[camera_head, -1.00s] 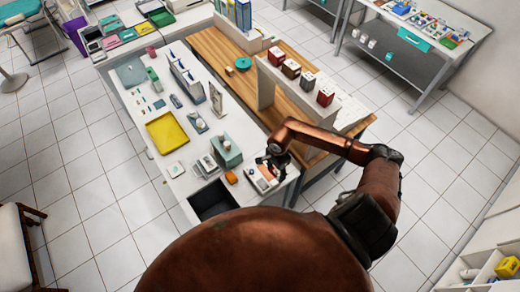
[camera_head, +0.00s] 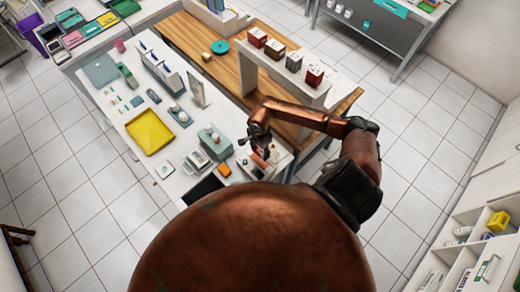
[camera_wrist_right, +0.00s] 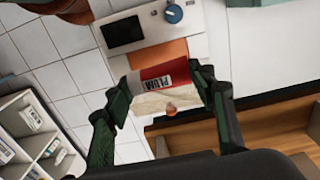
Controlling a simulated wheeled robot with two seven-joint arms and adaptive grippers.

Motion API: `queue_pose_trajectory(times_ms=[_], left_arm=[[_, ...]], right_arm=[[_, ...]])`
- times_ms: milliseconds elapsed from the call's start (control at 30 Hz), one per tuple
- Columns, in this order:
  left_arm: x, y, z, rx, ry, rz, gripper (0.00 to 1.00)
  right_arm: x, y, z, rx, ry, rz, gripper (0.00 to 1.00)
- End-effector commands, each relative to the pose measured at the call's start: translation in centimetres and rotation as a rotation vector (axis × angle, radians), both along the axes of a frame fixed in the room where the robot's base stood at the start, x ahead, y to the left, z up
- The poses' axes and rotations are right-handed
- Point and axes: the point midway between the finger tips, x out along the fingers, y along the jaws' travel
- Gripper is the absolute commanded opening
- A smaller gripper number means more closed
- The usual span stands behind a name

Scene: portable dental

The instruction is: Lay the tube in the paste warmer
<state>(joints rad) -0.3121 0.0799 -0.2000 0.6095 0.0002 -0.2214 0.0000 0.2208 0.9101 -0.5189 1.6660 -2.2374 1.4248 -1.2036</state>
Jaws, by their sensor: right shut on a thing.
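A red and white tube (camera_wrist_right: 158,78) labelled PLUM lies crosswise between the two fingers of my right gripper (camera_wrist_right: 163,88), which is shut on it. A brown tip shows on its near side. In the right wrist view, a white device with a dark screen and blue knob, apparently the paste warmer (camera_wrist_right: 152,22), lies just beyond the tube. An orange strip shows along its near part. In the head view my right gripper (camera_head: 264,148) is over the near right of the counter, above the warmer (camera_head: 258,172). The tube is hard to make out there. My left gripper is not in view.
A teal box-shaped unit (camera_head: 214,144) and an orange block (camera_head: 223,171) stand left of the warmer. A yellow tray (camera_head: 149,133) lies farther left. A raised shelf with several boxes (camera_head: 275,49) runs along the wooden counter behind. White tiled floor lies around.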

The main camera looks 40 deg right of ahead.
Motion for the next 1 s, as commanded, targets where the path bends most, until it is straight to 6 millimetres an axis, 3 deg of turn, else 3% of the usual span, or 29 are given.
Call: queue_pose_trajectory(times_ms=[233, 433, 867, 900, 1000], left_arm=[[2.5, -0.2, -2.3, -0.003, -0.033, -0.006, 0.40], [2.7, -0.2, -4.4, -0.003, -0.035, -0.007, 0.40], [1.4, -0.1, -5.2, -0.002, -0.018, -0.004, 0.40], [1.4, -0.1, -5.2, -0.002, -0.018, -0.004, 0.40], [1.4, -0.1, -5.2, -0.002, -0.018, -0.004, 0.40]], right_arm=[[-0.1, -0.1, -3.4, 0.000, 0.000, -0.002, 0.29], [-0.1, -0.2, -5.5, -0.001, 0.000, -0.002, 0.29], [-0.2, -0.1, -6.2, 0.001, 0.000, -0.004, 0.29], [-0.2, -0.1, -6.2, 0.001, 0.000, -0.004, 0.52], [-0.2, -0.1, -6.2, 0.001, 0.000, -0.004, 0.59]])
